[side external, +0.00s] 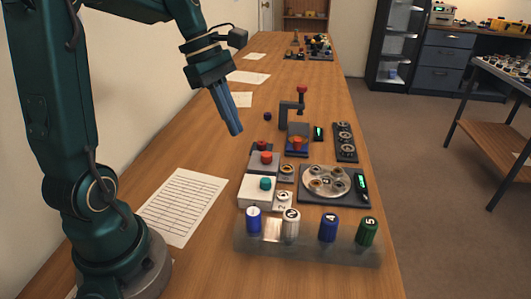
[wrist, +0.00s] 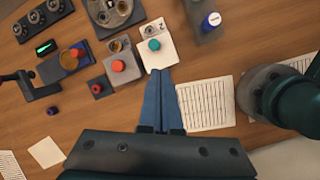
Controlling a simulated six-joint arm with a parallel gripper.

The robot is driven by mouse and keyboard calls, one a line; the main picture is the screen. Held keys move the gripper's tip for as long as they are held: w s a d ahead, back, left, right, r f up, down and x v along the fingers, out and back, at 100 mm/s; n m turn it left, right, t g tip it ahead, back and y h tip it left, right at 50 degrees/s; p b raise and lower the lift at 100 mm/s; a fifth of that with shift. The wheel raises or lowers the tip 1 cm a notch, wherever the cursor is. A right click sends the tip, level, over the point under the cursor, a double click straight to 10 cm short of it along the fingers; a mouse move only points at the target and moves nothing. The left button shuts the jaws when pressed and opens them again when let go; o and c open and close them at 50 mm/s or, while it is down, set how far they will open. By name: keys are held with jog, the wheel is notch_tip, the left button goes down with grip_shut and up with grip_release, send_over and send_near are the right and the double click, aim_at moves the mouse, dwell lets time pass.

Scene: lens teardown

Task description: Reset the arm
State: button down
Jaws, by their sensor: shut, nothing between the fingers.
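My gripper (side external: 238,131) is shut and empty, its blue fingers pointing down over the wooden table in the side view. In the wrist view its two fingertips (wrist: 160,74) meet side by side. They appear just below the white box with a teal button (wrist: 154,45) in that picture. The side view shows the gripper hanging above the table, apart from the white box (side external: 256,194) and the other items.
A rack (side external: 310,247) with several numbered cylinders stands at the table's near end. A round plate (side external: 326,181), red-button boxes (side external: 263,160) and a small press (side external: 290,110) stand beyond it. A printed sheet (side external: 183,205) lies left.

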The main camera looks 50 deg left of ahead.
jog(key=s+d+m+t+y, duration=0.3)
jog(key=s+d+m, duration=0.6)
jog(key=m, duration=1.2)
jog(key=shift+s+d+f+m, duration=0.3)
jog(key=shift+s+d+f, duration=0.1)
jog(key=shift+s, duration=0.15)
